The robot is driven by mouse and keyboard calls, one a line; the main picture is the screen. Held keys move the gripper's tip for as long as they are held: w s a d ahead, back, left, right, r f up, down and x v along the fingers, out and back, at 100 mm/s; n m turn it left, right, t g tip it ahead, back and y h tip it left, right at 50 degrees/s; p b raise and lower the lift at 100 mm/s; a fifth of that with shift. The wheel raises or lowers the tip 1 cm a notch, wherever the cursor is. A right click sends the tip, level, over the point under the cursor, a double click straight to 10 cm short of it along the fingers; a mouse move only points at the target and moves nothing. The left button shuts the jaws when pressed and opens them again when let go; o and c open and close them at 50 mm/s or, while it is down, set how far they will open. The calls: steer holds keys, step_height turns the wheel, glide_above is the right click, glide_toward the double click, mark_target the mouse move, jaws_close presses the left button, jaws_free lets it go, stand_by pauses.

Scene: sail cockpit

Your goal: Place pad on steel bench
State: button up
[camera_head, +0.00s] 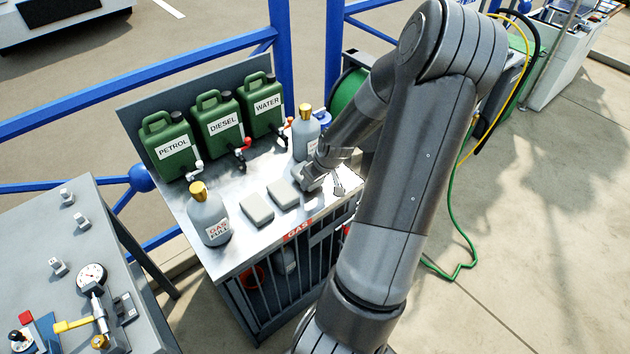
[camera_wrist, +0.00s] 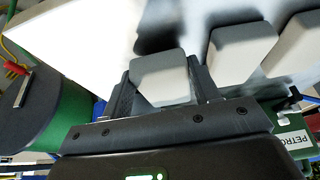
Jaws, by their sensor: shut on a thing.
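My gripper (camera_head: 313,181) is low over the right part of the steel bench (camera_head: 232,186). In the wrist view its fingers (camera_wrist: 160,88) are shut on a light grey pad (camera_wrist: 160,75), one finger on each side. I cannot tell whether this pad touches the bench or hangs just above it. In the head view my gripper and arm mostly hide it. Two similar grey pads lie flat on the bench to its left, a nearer pad (camera_head: 256,208) and a middle pad (camera_head: 283,193). Both also show in the wrist view, right of the held pad.
Green petrol (camera_head: 170,147), diesel (camera_head: 218,127) and water (camera_head: 263,105) cans stand along the bench's back. One grey gas bottle (camera_head: 208,215) stands at the left front, another (camera_head: 306,133) close behind my gripper. A green hose reel (camera_head: 350,105) is beyond the right end.

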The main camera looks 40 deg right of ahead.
steer(key=shift+f, duration=0.55)
steer(key=o, duration=1)
steer(key=shift+f, duration=0.15)
steer(key=shift+c, duration=0.2)
steer(key=v, duration=1.2)
